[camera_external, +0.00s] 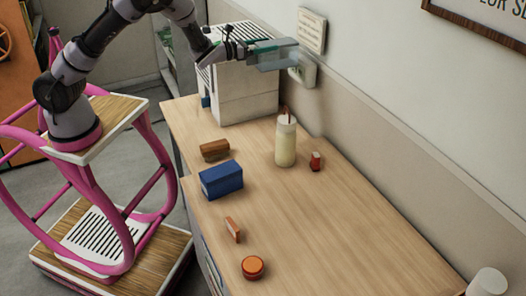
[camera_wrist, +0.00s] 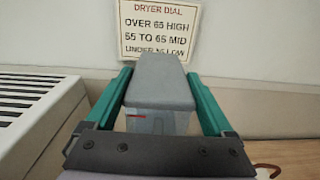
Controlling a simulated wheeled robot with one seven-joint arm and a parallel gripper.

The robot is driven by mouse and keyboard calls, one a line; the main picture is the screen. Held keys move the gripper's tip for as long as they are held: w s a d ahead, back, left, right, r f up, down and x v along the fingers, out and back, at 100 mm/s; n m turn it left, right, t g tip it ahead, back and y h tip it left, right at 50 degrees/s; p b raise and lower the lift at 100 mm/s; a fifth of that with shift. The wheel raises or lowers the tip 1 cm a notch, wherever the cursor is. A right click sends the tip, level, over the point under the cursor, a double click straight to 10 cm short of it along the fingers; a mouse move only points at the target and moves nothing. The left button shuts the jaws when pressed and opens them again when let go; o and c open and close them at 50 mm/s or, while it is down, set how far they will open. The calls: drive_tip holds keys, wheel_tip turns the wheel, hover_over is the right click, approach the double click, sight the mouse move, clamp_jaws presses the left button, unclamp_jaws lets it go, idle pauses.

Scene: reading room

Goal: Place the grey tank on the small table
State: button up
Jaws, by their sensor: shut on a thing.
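The grey tank (camera_wrist: 160,85) has a grey top and a clear body with a short red line on its front. My gripper (camera_wrist: 160,100) is shut on it, with a green finger along each side. In the external view the tank (camera_external: 278,60) is held in the air by my gripper (camera_external: 262,50), beside the upper right of a white slatted box and near the wall. A wooden-topped table (camera_external: 300,225) stands below; I cannot tell whether it is the small table.
The white slatted box (camera_external: 238,90) stands at the table's far end. A pale bottle (camera_external: 286,143), red item (camera_external: 315,162), brown block (camera_external: 215,150), blue box (camera_external: 221,180), orange block (camera_external: 233,229) and orange round item (camera_external: 253,267) stand on the table. Its right middle is clear. A sign (camera_wrist: 158,27) hangs on the wall.

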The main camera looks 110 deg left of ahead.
drive_tip(key=s+a, duration=0.5)
drive_tip(key=s, duration=0.1)
drive_tip(key=shift+y, duration=0.3)
drive_tip(key=f, duration=3.3)
drive_tip(key=shift+d+f, duration=0.2)
drive_tip(key=shift+f, duration=0.15)
drive_tip(key=shift+f, duration=0.15)
drive_tip(key=o, duration=1.2)
drive_tip(key=shift+o, duration=0.2)
